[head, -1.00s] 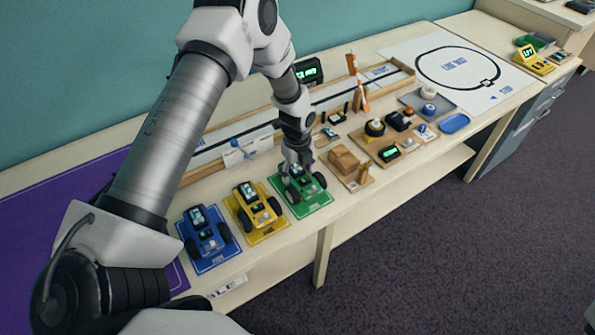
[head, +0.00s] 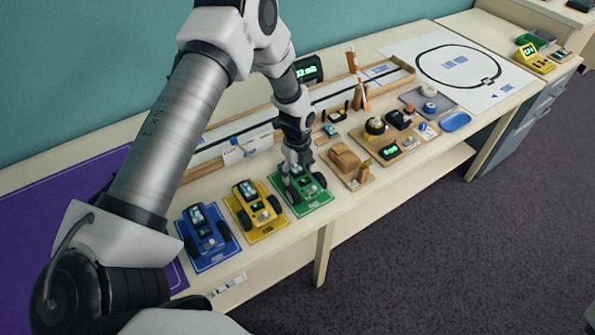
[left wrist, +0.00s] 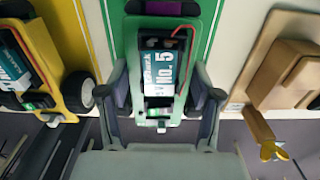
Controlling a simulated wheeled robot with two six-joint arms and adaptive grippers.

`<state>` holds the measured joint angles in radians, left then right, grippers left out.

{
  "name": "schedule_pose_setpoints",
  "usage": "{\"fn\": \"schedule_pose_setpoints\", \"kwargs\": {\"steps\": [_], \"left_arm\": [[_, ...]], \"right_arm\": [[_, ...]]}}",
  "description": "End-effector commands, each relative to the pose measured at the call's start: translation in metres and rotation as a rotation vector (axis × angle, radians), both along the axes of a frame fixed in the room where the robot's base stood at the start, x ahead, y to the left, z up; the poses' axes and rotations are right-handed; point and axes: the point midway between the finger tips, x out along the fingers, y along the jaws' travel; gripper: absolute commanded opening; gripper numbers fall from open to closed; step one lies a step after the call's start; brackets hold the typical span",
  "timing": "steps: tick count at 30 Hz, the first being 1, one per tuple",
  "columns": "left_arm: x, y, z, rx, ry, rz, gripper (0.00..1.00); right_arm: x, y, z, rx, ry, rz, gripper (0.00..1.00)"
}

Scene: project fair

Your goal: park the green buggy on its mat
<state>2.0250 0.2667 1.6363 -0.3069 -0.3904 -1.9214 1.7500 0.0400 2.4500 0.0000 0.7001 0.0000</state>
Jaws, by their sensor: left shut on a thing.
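The green buggy (head: 301,189) sits on the green mat (head: 316,205), to the right of the yellow buggy. My left gripper (head: 297,166) is over it from above, shut on its body. In the left wrist view the green buggy (left wrist: 160,110) lies between the two fingers of my left gripper (left wrist: 160,105), with a battery labelled No.5 and a red wire on top. The gripper hides part of the buggy in the head view. My right gripper is not in view.
The yellow buggy (head: 250,203) and the blue buggy (head: 206,231) stand on their mats to the left. A wooden block model (head: 344,158) on a board is close on the right. A long wooden track (head: 260,130) runs behind.

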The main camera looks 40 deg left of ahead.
Motion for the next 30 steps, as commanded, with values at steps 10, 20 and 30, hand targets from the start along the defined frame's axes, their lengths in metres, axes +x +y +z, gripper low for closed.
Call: {"fn": "schedule_pose_setpoints", "kwargs": {"steps": [10,20,30], "left_arm": [[0.0,0.0,0.001,0.0,-0.001,0.0,0.93],[0.0,0.0,0.003,0.0,-0.001,0.0,0.93],[0.001,0.0,0.076,-0.001,-0.005,0.0,0.93]], "right_arm": [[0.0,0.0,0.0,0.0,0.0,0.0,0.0],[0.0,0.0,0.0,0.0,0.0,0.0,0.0],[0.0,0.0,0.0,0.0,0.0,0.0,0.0]]}}
